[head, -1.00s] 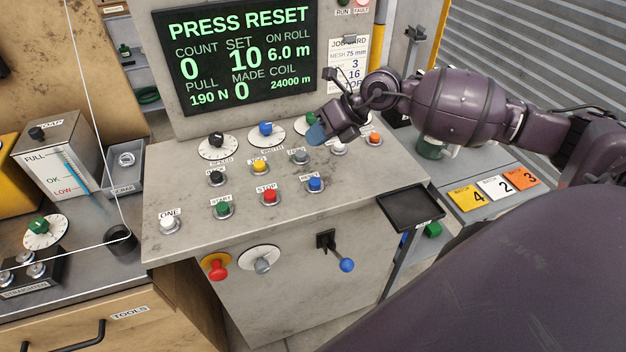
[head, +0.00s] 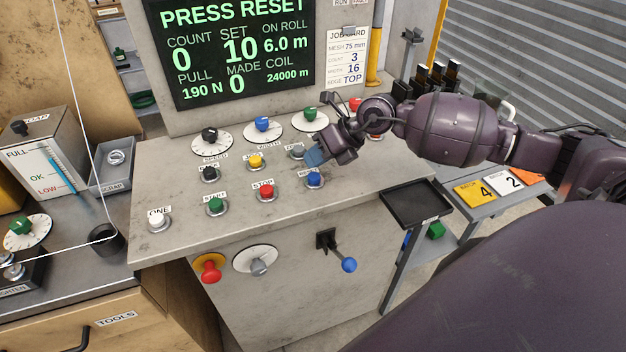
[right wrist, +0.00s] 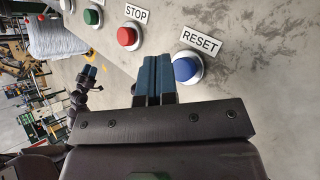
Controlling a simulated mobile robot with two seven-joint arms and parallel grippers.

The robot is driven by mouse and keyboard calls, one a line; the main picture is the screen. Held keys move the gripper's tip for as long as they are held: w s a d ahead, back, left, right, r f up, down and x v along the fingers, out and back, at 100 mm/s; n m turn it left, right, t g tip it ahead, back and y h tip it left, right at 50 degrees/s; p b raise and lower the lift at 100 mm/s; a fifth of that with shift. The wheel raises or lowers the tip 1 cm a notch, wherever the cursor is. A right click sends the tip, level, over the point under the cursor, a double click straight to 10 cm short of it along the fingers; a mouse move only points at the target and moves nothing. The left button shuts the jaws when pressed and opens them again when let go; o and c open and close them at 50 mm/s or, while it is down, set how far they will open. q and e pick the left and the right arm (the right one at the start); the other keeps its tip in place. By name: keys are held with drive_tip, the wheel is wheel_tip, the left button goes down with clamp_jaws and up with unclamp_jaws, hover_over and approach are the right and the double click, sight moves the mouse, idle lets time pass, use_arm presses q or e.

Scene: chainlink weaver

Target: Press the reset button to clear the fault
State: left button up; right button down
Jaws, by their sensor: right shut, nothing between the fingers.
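The blue reset button (head: 314,180) sits in a metal ring at the right end of the lower button row on the sloped grey panel. In the right wrist view the blue button (right wrist: 186,68) stands beside its RESET label (right wrist: 200,41). My right gripper (head: 314,157) is shut and empty, its blue fingertips just above and behind the button in the head view. In the right wrist view the closed fingers (right wrist: 153,75) are left of the button, apparently apart from it. The screen (head: 240,50) reads PRESS RESET.
The red stop button (head: 266,192) and green start button (head: 215,205) are left of reset. A yellow button (head: 255,161) and dials stand behind. A black tray (head: 416,204) is at the right, and a blue-knobbed lever (head: 348,264) is on the front face.

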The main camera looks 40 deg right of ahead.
drive_tip(key=shift+f, duration=0.4)
use_arm(q)
drive_tip(key=shift+s+f, duration=0.2)
drive_tip(key=shift+f, duration=0.1)
drive_tip(key=shift+s, duration=0.2)
drive_tip(key=shift+w, duration=0.3)
drive_tip(key=shift+s+f, duration=0.1)
drive_tip(key=shift+s, duration=0.15)
idle(0.5)
use_arm(e)
drive_tip(key=shift+f, duration=0.4)
use_arm(q)
drive_tip(key=shift+w+f, duration=0.1)
drive_tip(key=shift+w, duration=0.15)
